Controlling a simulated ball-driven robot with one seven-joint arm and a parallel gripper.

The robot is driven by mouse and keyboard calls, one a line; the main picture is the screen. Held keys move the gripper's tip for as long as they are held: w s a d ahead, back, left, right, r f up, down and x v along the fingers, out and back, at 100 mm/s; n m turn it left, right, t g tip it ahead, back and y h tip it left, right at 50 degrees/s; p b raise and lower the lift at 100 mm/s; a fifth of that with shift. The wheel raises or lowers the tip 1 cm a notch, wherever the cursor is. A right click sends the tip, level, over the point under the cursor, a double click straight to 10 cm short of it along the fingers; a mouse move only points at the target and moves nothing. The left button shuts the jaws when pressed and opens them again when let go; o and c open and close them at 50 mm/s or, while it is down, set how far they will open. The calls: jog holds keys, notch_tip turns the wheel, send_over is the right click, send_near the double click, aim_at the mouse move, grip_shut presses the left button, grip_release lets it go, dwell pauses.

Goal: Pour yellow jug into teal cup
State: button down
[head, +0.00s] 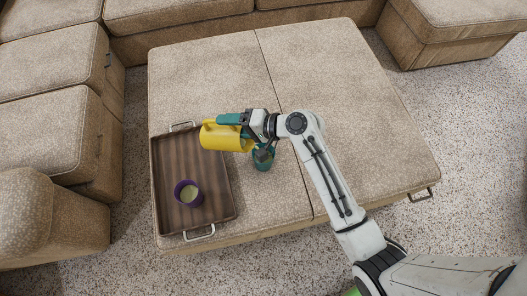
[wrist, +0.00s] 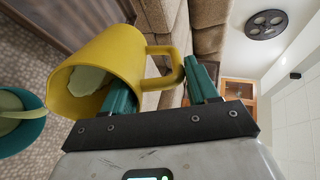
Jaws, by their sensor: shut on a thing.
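My gripper (head: 234,122) is shut on the yellow jug (head: 222,138), with the jug's handle between its teal fingers. The jug is tipped far over on its side above the ottoman, its mouth toward the teal cup (head: 264,163). In the wrist view the jug (wrist: 125,58) shows pale green contents inside. The teal cup (wrist: 28,138) is at the left edge there, partly cut off. Pale green shows inside the cup, and a pale green band reaches from the jug's lip to it. In the head view my gripper partly hides the cup, which stands upright on the ottoman.
A brown wooden tray (head: 216,203) with metal handles lies left on the ottoman (head: 340,95). Sofas surround the back and left. The ottoman's right half is clear.

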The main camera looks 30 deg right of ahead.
aim_at(222, 130)
jog(key=shift+r, duration=0.2)
jog(key=shift+w+a+r+p, duration=0.2)
jog(key=shift+a+p, duration=0.05)
jog(key=shift+p, duration=0.95)
jog(key=w+a+f+g+h+p, duration=0.1)
jog(key=g+p, duration=0.1)
jog(key=p, duration=0.3)
jog(key=shift+w+a+f+h, duration=0.25)
jog(key=shift+w+a+h, duration=0.05)
jog(key=shift+h, duration=0.1)
jog(key=shift+f+h, duration=0.3)
jog(key=shift+f, duration=0.25)
jog(key=shift+w+a+r+g+p, duration=0.2)
jog(key=shift+g+p, duration=0.2)
jog(key=shift+p, duration=0.3)
jog(key=shift+w+a+f+h+p, duration=0.1)
jog(key=shift+h+p, duration=0.2)
